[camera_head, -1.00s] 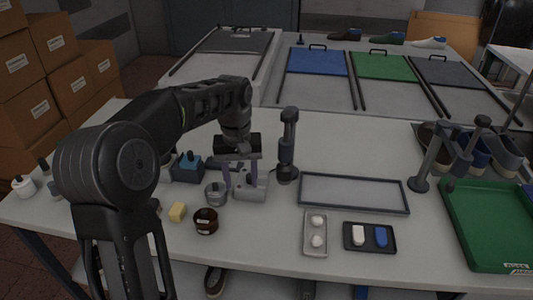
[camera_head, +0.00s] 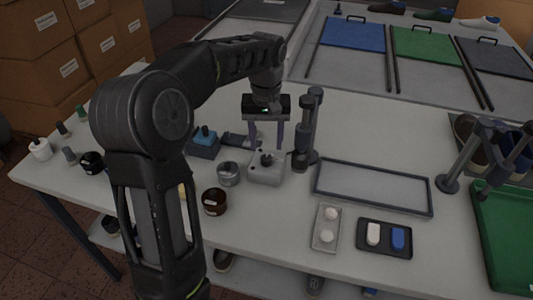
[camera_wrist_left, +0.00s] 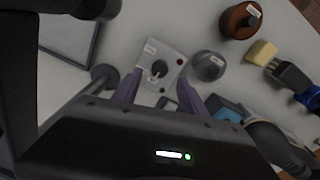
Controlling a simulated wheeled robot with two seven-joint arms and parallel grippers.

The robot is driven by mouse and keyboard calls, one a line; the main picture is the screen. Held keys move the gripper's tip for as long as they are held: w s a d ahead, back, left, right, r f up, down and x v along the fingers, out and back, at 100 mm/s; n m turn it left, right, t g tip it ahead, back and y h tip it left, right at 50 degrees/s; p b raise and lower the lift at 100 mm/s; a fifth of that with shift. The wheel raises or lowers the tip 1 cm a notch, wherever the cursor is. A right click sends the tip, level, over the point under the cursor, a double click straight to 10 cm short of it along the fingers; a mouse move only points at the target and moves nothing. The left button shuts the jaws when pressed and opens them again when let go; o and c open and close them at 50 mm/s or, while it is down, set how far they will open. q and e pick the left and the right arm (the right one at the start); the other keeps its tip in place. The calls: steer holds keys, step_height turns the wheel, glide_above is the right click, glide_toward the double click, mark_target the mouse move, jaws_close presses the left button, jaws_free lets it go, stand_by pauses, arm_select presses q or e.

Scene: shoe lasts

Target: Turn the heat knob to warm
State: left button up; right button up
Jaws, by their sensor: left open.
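The heat knob (camera_head: 266,159) is a small dark knob on top of a light grey box (camera_head: 267,174) on the bench. It also shows in the left wrist view (camera_wrist_left: 159,68), with a small red spot and small white labels near it on the box. My left gripper (camera_head: 266,146) is open and points down above the box, with its two purple-grey fingers on either side of the knob. Its fingers (camera_wrist_left: 157,88) show below the knob in the left wrist view, apart from it. The labels are too small to read. My right gripper is not in view.
A metal cup (camera_head: 228,174) and a brown jar (camera_head: 214,202) stand left of the box. A blue-topped block (camera_head: 204,143) is behind left. A dark post (camera_head: 307,130) stands close on the right. A framed tray (camera_head: 372,187) lies further right.

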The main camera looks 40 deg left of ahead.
mark_target(266, 158)
arm_select(q)
step_height(266, 158, down, 5)
steer(key=shift+f, duration=0.2)
jaws_close()
stand_by(0.6)
